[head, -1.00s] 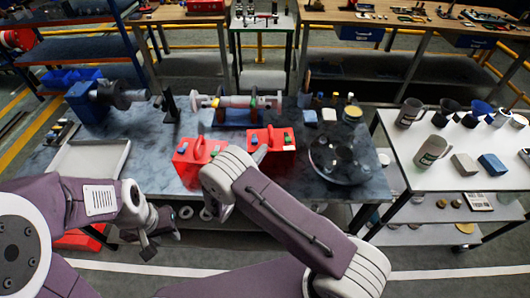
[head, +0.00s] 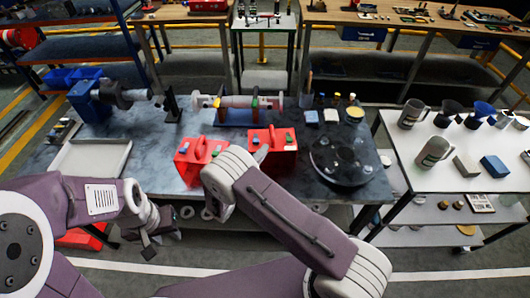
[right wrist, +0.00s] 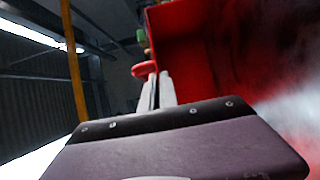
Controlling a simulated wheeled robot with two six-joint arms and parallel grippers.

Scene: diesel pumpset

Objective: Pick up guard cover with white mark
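Two red guard covers with arched handles stand on the dark table: a left one (head: 187,172) and a right one (head: 284,160). Both carry small coloured marks; I cannot make out a white one for sure. My right arm hides the lower left of the right cover, and its gripper is hidden in the head view. In the right wrist view, the right gripper's fingers (right wrist: 155,92) lie close together. A red curved piece, perhaps a handle, is at their tips, with a red cover wall (right wrist: 205,50) beside them. My left gripper (head: 150,248) hangs off the table's front; its opening is unclear.
A shaft assembly (head: 240,102) lies behind the covers. A dark round disc (head: 342,160) is to their right, and a pale tray (head: 92,158) to the left. A white side table (head: 450,190) with mugs and blocks stands at the right.

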